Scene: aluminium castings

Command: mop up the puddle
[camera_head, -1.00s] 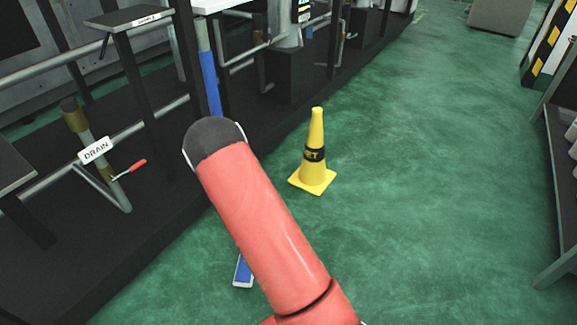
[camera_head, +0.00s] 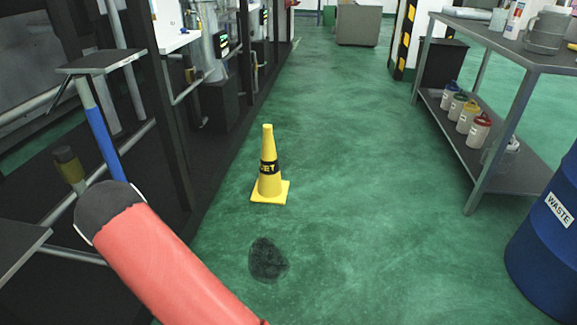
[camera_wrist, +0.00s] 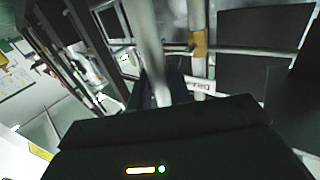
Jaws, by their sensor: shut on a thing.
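A dark puddle (camera_head: 268,260) lies on the green floor in the head view, just in front of a yellow wet-floor cone (camera_head: 268,175). A mop's handle (camera_head: 103,140), blue with a grey top, slants upright at the left, behind my red arm. Its lower end and the mop head are hidden by my arm. In the wrist view my gripper (camera_wrist: 172,92) is shut on the handle, which shows as a pale pole (camera_wrist: 148,45) running up from the jaws. In the head view my gripper is hidden behind my arm.
Dark machine framing with pipes and small shelves (camera_head: 115,62) lines the left. A grey metal bench (camera_head: 505,50) with several bottles on its lower shelf stands at the right. A blue waste drum (camera_head: 548,240) is at the lower right.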

